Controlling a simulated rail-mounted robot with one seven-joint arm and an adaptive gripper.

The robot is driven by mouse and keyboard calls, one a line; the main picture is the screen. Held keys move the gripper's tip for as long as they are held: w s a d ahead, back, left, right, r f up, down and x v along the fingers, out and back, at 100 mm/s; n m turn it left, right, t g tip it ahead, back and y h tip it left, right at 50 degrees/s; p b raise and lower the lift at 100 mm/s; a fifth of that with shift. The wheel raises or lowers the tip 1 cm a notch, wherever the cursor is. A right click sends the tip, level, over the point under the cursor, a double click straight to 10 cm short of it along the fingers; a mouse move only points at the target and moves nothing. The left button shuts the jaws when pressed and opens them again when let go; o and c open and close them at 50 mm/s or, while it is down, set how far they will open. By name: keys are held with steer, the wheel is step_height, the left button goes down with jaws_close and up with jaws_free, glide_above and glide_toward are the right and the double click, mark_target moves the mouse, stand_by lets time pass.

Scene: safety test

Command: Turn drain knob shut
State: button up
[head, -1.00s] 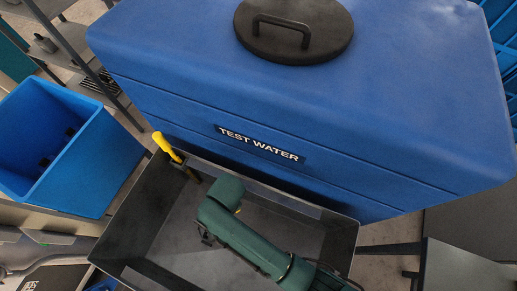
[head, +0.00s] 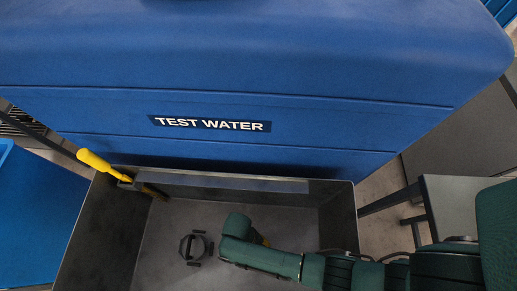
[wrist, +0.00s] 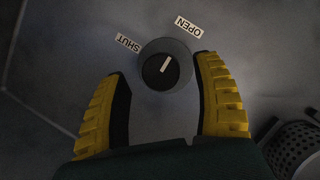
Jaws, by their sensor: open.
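The drain knob (wrist: 162,70) is a dark round dial on a grey round base in the wrist view. Its white pointer line is directed up and slightly right, roughly toward the OPEN label (wrist: 187,26). The SHUT label (wrist: 128,43) is to its upper left. My gripper (wrist: 161,72) is open, with one yellow-and-black finger on each side of the knob and gaps between; whether the tips are at its height I cannot tell. In the head view my gripper (head: 264,241) is over the grey basin, mostly hidden by my green wrist; the knob is not visible there.
The grey basin (head: 337,205) has raised walls. The blue TEST WATER tank (head: 320,75) blocks the space behind.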

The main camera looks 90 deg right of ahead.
steer(key=shift+x, duration=1.05)
steer(key=c, duration=1.2)
